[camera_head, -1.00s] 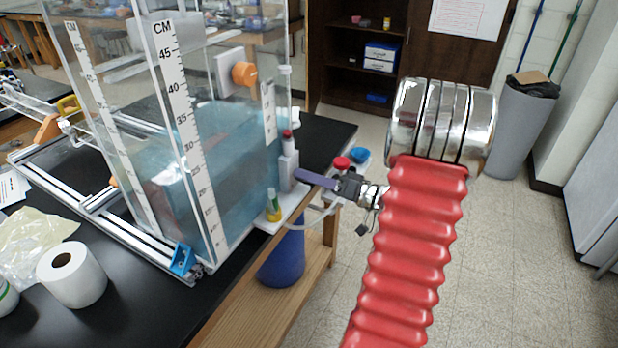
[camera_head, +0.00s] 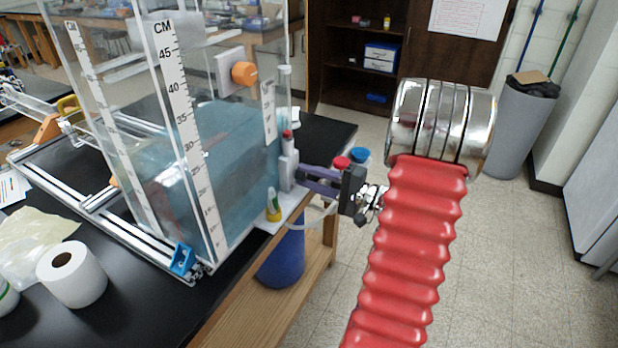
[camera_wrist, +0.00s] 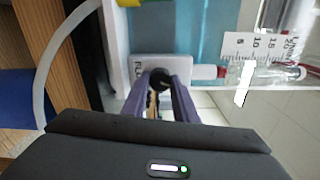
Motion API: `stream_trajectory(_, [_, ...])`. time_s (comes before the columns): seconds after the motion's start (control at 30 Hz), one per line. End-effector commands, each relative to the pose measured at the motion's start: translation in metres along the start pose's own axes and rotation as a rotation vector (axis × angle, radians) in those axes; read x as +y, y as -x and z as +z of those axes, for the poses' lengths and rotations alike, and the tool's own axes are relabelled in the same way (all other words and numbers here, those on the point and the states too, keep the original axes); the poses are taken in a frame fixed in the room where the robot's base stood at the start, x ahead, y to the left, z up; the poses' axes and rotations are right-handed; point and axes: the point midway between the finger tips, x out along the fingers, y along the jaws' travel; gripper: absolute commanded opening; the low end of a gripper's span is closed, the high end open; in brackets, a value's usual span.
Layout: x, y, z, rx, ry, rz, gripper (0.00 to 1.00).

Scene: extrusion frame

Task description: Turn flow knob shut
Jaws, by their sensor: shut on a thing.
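The flow knob (camera_wrist: 160,77) is a small black round knob on a white block labelled in part "FLO" (camera_wrist: 147,68) in the wrist view. The block is the base of the upright flow meter (camera_head: 288,165) at the tank's right corner in the head view. My gripper (camera_head: 302,178) reaches in from the right with its purple fingers at the block. In the wrist view my gripper (camera_wrist: 160,90) has its fingertips on either side of the knob, shut on it. In the head view the knob is hidden by the fingers.
The clear tank (camera_head: 215,200) with blue water stands on the black bench (camera_head: 120,310). A pale hose (camera_wrist: 52,60) runs close to the fingers. A paper roll (camera_head: 72,276) stands at front left.

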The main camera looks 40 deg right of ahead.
Motion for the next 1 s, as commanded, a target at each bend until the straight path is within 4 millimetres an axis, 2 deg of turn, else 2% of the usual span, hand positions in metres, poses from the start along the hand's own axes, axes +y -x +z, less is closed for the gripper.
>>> stream_trajectory(1.0, [0.0059,0.0013,-0.0008,0.010,-0.959,0.001,0.04])
